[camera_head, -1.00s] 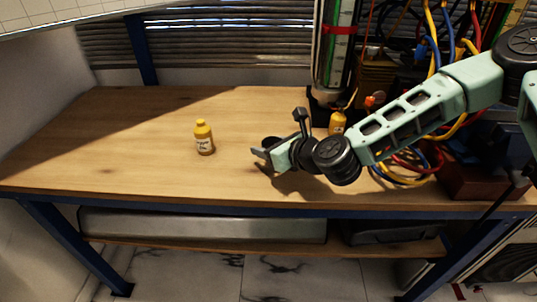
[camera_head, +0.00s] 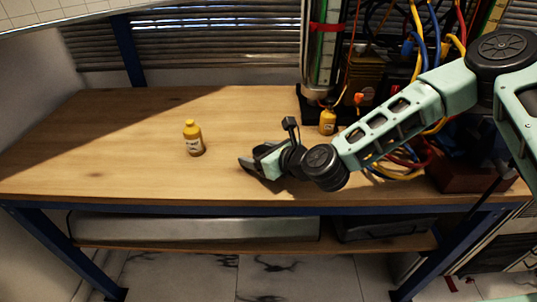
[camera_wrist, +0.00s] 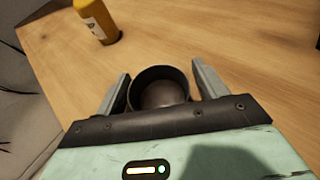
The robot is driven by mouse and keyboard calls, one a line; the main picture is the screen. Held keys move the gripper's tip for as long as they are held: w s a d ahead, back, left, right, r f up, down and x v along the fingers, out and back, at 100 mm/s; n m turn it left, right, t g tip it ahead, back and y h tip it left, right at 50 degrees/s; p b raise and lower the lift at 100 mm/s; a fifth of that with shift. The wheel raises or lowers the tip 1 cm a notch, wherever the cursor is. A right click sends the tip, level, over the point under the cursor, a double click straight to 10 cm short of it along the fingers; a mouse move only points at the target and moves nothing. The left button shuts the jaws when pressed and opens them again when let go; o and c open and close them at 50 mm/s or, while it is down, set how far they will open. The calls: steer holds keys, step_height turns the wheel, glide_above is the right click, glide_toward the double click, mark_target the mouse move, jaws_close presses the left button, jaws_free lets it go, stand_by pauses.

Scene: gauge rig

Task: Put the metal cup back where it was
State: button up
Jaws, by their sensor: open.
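The metal cup (camera_wrist: 160,86) is dark grey and round, with its open mouth towards the camera in the wrist view. It sits between the two fingers of my gripper (camera_wrist: 160,72), with a small gap visible beside it. In the head view my gripper (camera_head: 254,160) is low over the wooden bench near its front edge. The cup is mostly hidden there behind the fingers. The jaws are open around the cup. The cup appears to stand on the bench, though its base is hidden.
A yellow bottle (camera_head: 193,139) stands on the bench (camera_head: 110,150) left of my gripper and shows in the wrist view (camera_wrist: 97,20). A second yellow bottle (camera_head: 327,121) stands behind, by the cabled rig. The bench's left side is clear.

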steer(key=v, duration=1.2)
steer(key=s+a+f+n+g+h, duration=0.1)
steer(key=s+f+n+g, duration=0.1)
steer(key=s+n+g, duration=0.5)
steer(key=s+a+f+n+g+h, duration=0.15)
steer(key=s+n, duration=0.35)
steer(key=n, duration=0.7)
steer(key=s+d+r+n+g+h, duration=0.1)
steer(key=s+d+r+n+h, duration=0.5)
steer(key=n, duration=1)
steer(key=s+d+r, duration=0.3)
steer(key=s+r, duration=0.2)
steer(key=shift+d, duration=0.35)
step_height(320, 180, up, 8)
steer(key=p, duration=0.7)
steer(key=shift+f, duration=0.2)
